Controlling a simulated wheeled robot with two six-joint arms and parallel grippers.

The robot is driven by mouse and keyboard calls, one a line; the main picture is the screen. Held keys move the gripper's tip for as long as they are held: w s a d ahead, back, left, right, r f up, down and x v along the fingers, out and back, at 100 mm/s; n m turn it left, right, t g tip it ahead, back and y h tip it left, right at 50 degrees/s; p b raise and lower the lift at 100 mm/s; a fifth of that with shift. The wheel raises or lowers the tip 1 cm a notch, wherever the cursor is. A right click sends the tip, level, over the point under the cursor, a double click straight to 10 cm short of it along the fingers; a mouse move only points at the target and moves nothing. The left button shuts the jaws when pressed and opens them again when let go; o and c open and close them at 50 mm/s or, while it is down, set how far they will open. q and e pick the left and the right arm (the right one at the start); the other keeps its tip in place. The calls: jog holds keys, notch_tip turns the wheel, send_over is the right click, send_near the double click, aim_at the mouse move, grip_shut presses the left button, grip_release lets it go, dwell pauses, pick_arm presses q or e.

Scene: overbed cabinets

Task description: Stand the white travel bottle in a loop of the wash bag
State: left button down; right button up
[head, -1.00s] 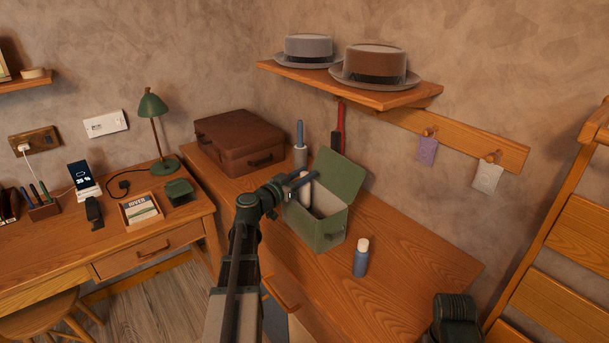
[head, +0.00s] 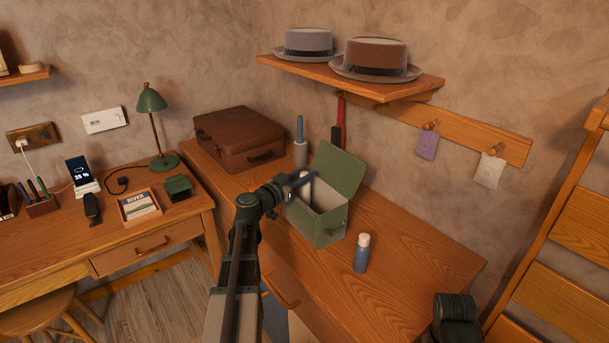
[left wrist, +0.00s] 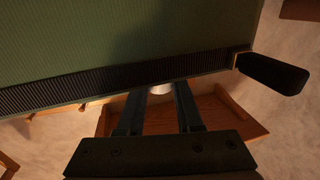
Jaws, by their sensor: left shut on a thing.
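The wash bag (head: 318,228) is a green box-shaped bag with a pale inside, standing on the wooden cabinet top with its lid raised. Its loops cannot be made out. My left gripper (head: 300,183) is at the bag's open top, on its left side. It is shut on the white travel bottle (head: 307,176), which looks upright and is partly hidden by the fingers. How deep the bottle sits is hidden. In the left wrist view a bit of the white bottle (left wrist: 161,89) shows between the fingers, close to the green bag (left wrist: 120,45).
A blue bottle with a white cap (head: 362,253) stands right of the bag. A brown case (head: 240,140) and a grey holder with a blue handle (head: 300,150) stand behind. A shelf with hats (head: 375,62) hangs above. The cabinet top at right is clear.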

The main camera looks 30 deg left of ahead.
pick_arm(q)
jog(key=shift+f+b, duration=1.2)
jog(key=shift+f, duration=0.05)
jog(key=c, duration=0.5)
grip_release()
jog(key=s+a, duration=0.2)
jog(key=s, duration=1.1)
jog(key=shift+s+a, duration=0.3)
jog(key=shift+s, duration=0.05)
